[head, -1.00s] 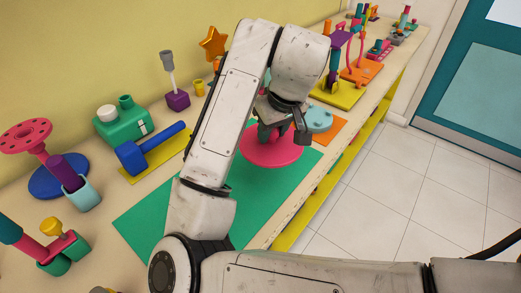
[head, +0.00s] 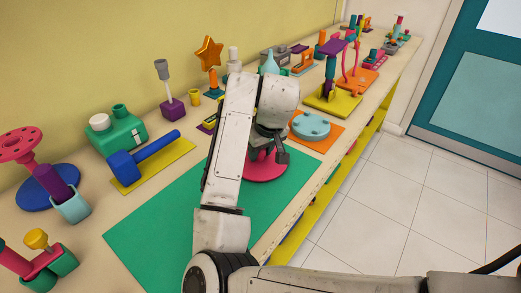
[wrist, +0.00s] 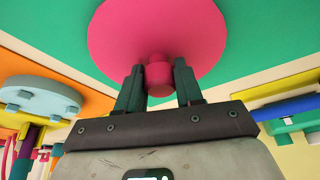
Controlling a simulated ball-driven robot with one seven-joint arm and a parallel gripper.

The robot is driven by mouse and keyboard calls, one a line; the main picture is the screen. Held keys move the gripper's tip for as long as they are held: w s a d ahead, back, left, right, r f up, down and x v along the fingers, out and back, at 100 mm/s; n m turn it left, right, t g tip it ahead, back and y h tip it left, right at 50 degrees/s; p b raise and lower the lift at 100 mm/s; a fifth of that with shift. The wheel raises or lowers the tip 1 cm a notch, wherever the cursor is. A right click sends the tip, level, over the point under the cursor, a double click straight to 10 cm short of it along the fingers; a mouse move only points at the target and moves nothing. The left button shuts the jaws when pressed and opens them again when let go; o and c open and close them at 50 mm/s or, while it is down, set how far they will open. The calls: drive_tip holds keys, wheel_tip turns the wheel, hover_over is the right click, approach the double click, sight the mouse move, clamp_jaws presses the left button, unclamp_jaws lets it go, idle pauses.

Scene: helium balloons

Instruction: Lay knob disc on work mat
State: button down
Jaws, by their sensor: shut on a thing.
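The knob disc, a pink round plate with a knob in its middle (head: 266,170), is over the far right part of the green work mat (head: 150,225). My gripper (head: 268,146) is above the disc and shut on its knob. In the wrist view the two fingers (wrist: 159,88) clasp the pink knob from both sides, and the disc (wrist: 158,38) spreads beyond them with the green mat (wrist: 50,28) behind. The arm hides part of the disc and mat in the head view. I cannot tell whether the disc touches the mat.
A pale blue disc (head: 310,126) lies on an orange square just beyond the mat. The table's right edge is close to the mat. The near part of the mat is bare.

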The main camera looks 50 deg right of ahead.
drive_tip(key=shift+f, duration=0.15)
drive_tip(key=c, duration=0.7)
unclamp_jaws()
drive_tip(key=shift+c, duration=0.2)
drive_tip(key=p+v, duration=0.2)
drive_tip(key=v, duration=1)
drive_tip(key=shift+r+p, duration=0.2)
drive_tip(key=shift+p, duration=0.1)
